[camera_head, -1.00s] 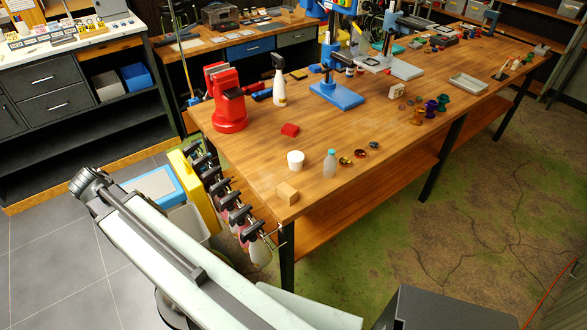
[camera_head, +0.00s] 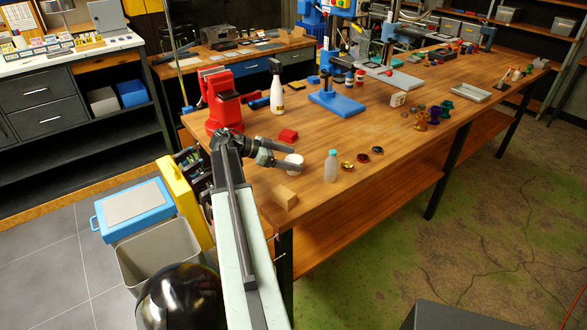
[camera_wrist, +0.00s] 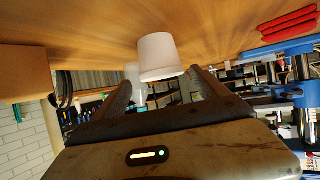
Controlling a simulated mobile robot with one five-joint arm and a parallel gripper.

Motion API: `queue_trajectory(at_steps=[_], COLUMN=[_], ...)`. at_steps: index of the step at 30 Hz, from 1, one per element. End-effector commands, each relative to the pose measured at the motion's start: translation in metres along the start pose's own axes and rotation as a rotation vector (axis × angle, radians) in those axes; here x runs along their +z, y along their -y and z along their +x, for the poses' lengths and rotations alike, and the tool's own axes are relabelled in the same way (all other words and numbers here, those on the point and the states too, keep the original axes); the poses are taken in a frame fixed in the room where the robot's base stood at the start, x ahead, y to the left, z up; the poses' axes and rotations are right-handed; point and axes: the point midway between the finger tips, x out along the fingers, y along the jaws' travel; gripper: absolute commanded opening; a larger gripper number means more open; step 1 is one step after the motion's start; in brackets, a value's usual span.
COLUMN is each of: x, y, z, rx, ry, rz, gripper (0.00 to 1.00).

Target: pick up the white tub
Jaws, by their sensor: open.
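The white tub (camera_head: 294,158) stands on the wooden workbench near its front left edge. My gripper (camera_head: 304,155) is open and reaches over the bench, with one finger on each side of the tub in the head view. In the wrist view, the tub (camera_wrist: 158,55) appears between the tips of the open gripper (camera_wrist: 160,77), nearer the right finger's line. I see no clear contact, and how deep the tub lies between the fingers I cannot tell. The fingers partly hide it in the head view.
A clear bottle with a blue cap (camera_head: 331,166) stands right of the tub. A wooden block (camera_head: 285,198) lies nearer the bench edge. Small coloured pieces (camera_head: 362,160) lie to the right.

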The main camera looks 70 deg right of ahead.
Motion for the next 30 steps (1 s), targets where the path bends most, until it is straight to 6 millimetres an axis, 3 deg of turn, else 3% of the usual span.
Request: queue_trajectory(at_steps=[10, 17, 24, 30], x=[0.008, 0.005, 0.005, 0.005], y=[0.004, 0.004, 0.004, 0.004], z=[0.048, 0.050, 0.049, 0.049], rx=[-0.001, -0.003, -0.003, -0.003], ry=[0.001, 0.001, 0.001, 0.001], rz=[0.000, -0.002, -0.002, -0.002], gripper=[0.84, 0.84, 0.20, 0.20])
